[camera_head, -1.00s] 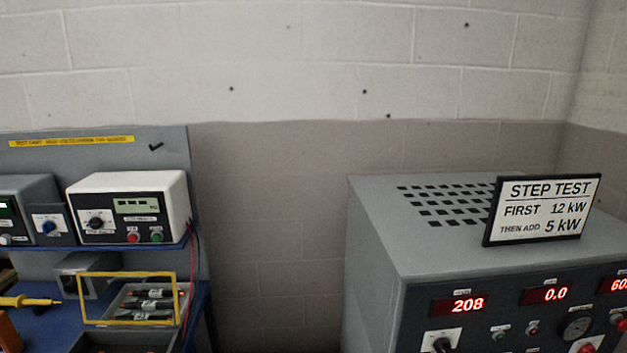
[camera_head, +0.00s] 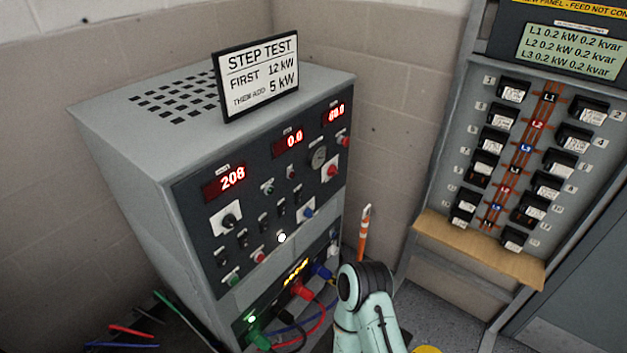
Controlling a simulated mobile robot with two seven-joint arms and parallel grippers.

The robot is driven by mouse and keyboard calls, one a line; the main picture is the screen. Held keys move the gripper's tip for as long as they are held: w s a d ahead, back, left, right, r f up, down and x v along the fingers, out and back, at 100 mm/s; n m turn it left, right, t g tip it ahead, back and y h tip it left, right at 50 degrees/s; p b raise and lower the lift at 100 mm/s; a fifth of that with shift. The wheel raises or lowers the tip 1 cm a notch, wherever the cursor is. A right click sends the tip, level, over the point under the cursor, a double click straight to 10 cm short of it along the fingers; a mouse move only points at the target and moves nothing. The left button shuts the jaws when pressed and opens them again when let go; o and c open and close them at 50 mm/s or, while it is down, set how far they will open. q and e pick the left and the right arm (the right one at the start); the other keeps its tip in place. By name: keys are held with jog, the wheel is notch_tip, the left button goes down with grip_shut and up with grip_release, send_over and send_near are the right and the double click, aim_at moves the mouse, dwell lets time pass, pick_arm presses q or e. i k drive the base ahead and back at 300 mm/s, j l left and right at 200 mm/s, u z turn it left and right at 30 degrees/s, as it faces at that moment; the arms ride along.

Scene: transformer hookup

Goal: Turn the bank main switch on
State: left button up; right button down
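The load bank (camera_head: 130,145) is a grey cabinet at the left of the view with a dark control panel (camera_head: 192,192). Red displays on it read 208, 0.0 and about 60. A black rotary knob on a white plate (camera_head: 219,222) sits at the panel's left. A red knob on a white plate (camera_head: 331,171) and a blue knob (camera_head: 308,212) sit farther right. Which one is the main switch cannot be read. One of my arms shows at the bottom centre, in front of the cabinet's lower right. Neither gripper is in view.
A step test sign (camera_head: 257,79) stands on the cabinet, reading 12 kW, then 5 kW. Coloured cables plug into the cabinet's lower front. A breaker panel (camera_head: 460,120) stands at the right. An orange and white post (camera_head: 364,232) stands between them.

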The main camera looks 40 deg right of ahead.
aim_at(332, 170)
jog(key=z, duration=1)
